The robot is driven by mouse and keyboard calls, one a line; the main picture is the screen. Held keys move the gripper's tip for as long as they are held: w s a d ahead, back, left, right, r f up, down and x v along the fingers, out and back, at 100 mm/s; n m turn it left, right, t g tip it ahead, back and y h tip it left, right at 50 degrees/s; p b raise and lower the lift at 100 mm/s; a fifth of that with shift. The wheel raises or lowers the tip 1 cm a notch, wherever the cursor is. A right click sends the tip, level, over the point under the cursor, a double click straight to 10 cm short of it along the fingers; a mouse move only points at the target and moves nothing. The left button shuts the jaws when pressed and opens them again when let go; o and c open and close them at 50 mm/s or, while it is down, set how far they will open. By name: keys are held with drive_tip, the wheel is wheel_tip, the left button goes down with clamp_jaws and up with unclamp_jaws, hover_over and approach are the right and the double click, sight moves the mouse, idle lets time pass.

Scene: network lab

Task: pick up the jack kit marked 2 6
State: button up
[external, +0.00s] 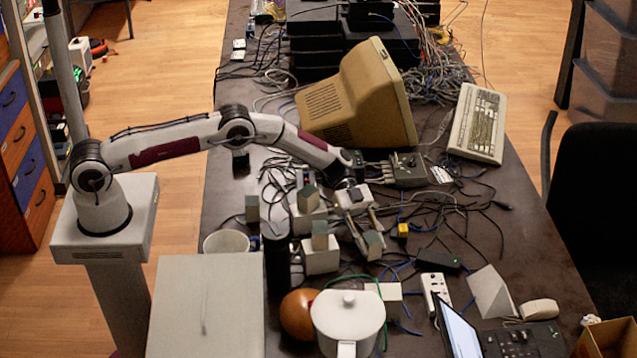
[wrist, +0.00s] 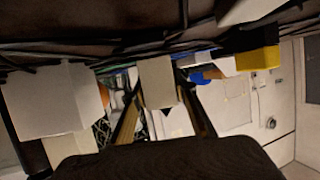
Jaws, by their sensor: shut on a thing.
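My gripper (external: 366,228) reaches down over the cluttered table in the external view. It is shut on a small grey block (external: 374,243), which shows between the two fingers in the wrist view (wrist: 158,82). No marking can be read on this block, so I cannot tell whether it is the kit marked 2 6. Similar grey blocks stand to its left: one (external: 319,236) on a white box (external: 320,258), one (external: 308,198) on another white box (external: 305,219), and one (external: 252,208) farther left. Their markings cannot be read either.
Loose cables cover much of the table. A beige monitor (external: 360,98) and keyboard (external: 478,122) stand behind. A white lidded pot (external: 347,320), a brown round object (external: 298,314) and a mug (external: 226,242) are in front. A yellow piece (external: 403,230) lies to the right.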

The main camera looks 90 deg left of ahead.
sight(372, 238)
drive_tip(key=shift+r, duration=4.15)
